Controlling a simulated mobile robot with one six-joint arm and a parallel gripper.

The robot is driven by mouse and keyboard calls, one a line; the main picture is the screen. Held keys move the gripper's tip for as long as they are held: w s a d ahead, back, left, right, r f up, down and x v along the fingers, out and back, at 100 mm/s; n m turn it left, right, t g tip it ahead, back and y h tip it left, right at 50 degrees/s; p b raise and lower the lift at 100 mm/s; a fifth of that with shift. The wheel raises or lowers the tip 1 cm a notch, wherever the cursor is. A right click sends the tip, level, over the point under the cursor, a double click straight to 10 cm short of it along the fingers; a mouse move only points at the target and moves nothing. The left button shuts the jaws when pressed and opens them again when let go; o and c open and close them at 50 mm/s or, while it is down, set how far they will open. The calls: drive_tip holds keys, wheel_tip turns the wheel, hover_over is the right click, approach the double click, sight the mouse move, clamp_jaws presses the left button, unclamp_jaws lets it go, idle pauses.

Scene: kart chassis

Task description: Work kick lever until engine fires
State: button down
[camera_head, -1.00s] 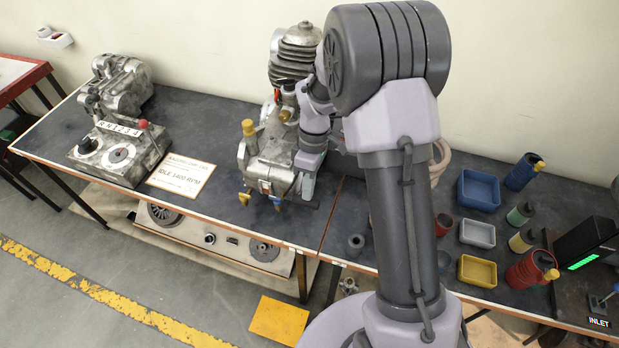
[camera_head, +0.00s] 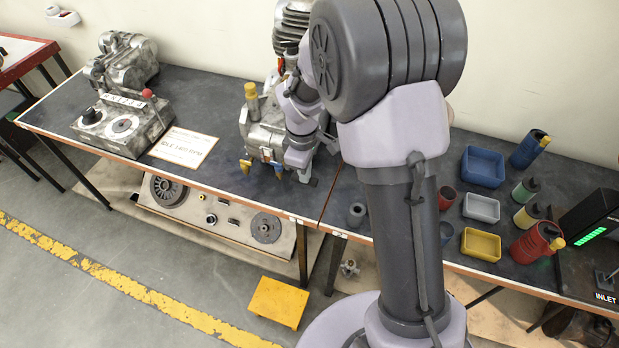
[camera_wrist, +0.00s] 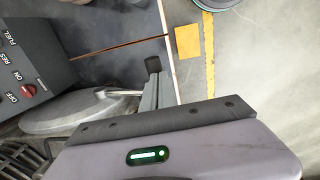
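The grey engine (camera_head: 262,135) stands on the dark bench in the head view, with its finned cylinder (camera_head: 292,22) partly behind my arm. My gripper (camera_head: 302,176) is low at the engine's right front side. In the wrist view, a grey finger with a black tip (camera_wrist: 153,66) points toward the bench edge; I cannot make out a gap between two fingers. A rounded metal casing (camera_wrist: 85,110) lies beside the finger. I cannot pick out the kick lever clearly, and my arm hides that side of the engine. Contact with the lever cannot be seen.
A box with a red fuel knob (camera_wrist: 28,90) is close by in the wrist view. A gear-shift unit (camera_head: 120,125) and an idle-speed card (camera_head: 185,148) are left of the engine. Trays and canisters, including a yellow tray (camera_head: 481,244), crowd the right bench. A yellow plate (camera_head: 279,302) is below.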

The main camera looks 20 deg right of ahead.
wheel_tip(320, 180, down, 10)
drive_tip(key=s+a+b, duration=0.1)
drive_tip(key=b, duration=0.4)
drive_tip(key=shift+r+t+h, duration=0.15)
drive_tip(key=shift+t+h, duration=0.15)
drive_tip(key=s+a+r+p, duration=0.2)
drive_tip(key=s+r+p, duration=0.1)
drive_tip(key=r, duration=0.2)
drive_tip(key=s+a+r+p, duration=0.2)
drive_tip(key=s+r+p, duration=0.1)
drive_tip(key=r, duration=0.3)
drive_tip(key=shift+s+a+r, duration=0.2)
drive_tip(key=shift+a+r, duration=0.1)
drive_tip(key=shift+a, duration=0.05)
idle(1.3)
